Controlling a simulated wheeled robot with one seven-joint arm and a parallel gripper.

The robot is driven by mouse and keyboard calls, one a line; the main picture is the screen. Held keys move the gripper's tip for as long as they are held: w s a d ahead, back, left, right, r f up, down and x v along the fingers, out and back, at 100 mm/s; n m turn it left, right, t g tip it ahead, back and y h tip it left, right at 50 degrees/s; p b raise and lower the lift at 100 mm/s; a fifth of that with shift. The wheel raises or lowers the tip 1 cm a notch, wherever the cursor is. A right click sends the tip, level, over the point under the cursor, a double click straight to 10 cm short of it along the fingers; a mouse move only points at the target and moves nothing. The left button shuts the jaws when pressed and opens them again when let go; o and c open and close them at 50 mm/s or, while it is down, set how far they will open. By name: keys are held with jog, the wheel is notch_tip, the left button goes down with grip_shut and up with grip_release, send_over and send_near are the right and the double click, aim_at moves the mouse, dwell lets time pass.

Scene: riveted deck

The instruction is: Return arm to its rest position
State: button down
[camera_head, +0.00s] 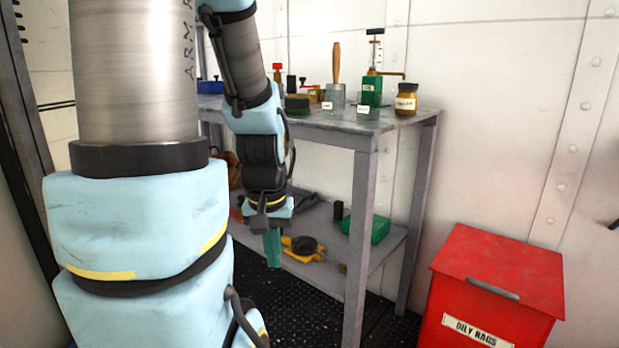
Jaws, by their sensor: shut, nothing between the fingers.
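My arm (135,80) fills the left of the head view. Its forearm bends down and ends in a black and pale blue wrist. My gripper (272,260) hangs below the wrist with teal fingers pointing down. The fingers are together and hold nothing. The gripper is in front of the metal table (362,143), at about the height of its lower shelf in the picture. Whether it touches anything behind it cannot be told.
On the tabletop stand a wooden-handled brush (336,68) in a cup, a green pump can (371,92), and a jar (406,99). The lower shelf holds a yellow tape measure (304,247) and a green box (379,228). A red oily rags bin (490,290) stands at right.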

notch_tip(320, 180, up, 29)
jog(key=p, duration=2.7)
jog(key=shift+r+p, duration=0.2)
jog(key=shift+p, duration=0.2)
